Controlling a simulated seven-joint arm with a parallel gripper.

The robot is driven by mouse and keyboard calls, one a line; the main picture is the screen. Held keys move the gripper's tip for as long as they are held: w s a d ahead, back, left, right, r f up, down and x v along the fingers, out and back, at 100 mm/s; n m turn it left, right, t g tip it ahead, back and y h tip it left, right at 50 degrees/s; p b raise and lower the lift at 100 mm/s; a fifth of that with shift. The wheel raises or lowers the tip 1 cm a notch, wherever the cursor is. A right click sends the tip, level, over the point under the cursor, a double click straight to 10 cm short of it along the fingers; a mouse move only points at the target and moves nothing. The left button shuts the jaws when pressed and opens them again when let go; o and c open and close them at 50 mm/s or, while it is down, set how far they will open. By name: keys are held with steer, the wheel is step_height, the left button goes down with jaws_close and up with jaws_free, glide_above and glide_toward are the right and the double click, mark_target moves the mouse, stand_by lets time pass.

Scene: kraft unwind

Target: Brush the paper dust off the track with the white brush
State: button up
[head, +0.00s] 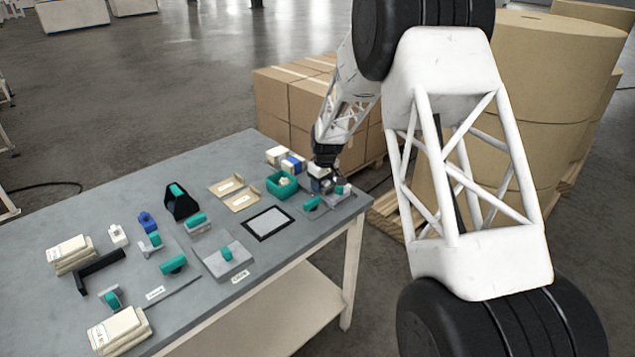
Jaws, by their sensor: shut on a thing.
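My gripper (323,186) is low over the far right corner of the table. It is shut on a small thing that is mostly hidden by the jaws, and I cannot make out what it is. A whitish block (318,170) shows right beside the jaws; I cannot tell whether it is held. Under and next to the gripper is a grey plate (343,201) with teal and white parts, which may be the track. Paper dust is too small to tell. A small white piece (118,235) stands at the left, but I cannot tell whether it is a brush.
A teal bin (283,186) stands left of my gripper, with cream and blue blocks (293,163) behind it. A black-framed panel (268,223) lies in front. Several teal-handled parts and cream stacks (70,255) cover the table's left. Cartons (292,101) stand behind.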

steer(key=shift+r, duration=4.05)
steer(key=shift+w, duration=0.1)
